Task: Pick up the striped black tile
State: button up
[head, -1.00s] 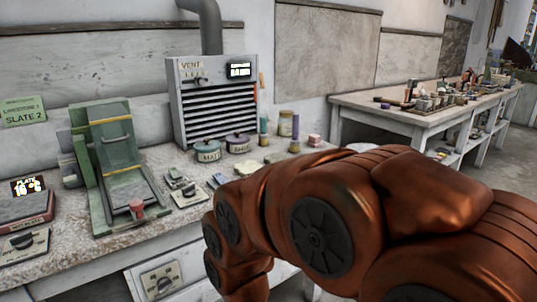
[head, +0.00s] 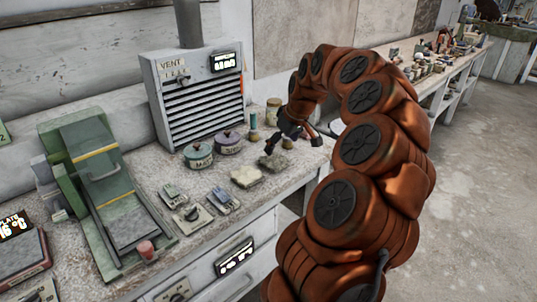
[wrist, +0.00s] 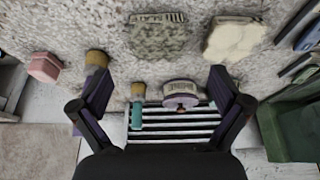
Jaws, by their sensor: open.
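I cannot pick out a striped black tile with certainty. In the wrist view, a small dark striped, lettered strip (wrist: 160,17) lies at the top edge of a rough grey-green slab (wrist: 158,40). The slab also shows in the head view (head: 277,160), below my gripper. My gripper (head: 284,138) is over the far right part of the bench. In the wrist view my gripper (wrist: 160,78) has its two dark fingers wide apart with nothing held between them. The slab lies beyond the fingertips, apart from them.
A pale lump (head: 245,177) sits left of the slab. Two lidded pots (head: 228,142) (head: 199,154) and a louvred vent box (head: 195,90) stand behind. A green sloped device (head: 100,185) and small switch boxes (head: 192,217) occupy the left. Bare bench shows between them.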

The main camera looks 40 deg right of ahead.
aim_at(274, 160)
jog(key=shift+p+x, duration=0.55)
jog(key=shift+x, duration=3.3)
jog(key=shift+d, duration=0.15)
jog(key=c, duration=1.4)
jog(key=shift+w+r, duration=0.1)
jog(key=shift+r, duration=0.05)
jog(key=shift+c, duration=0.2)
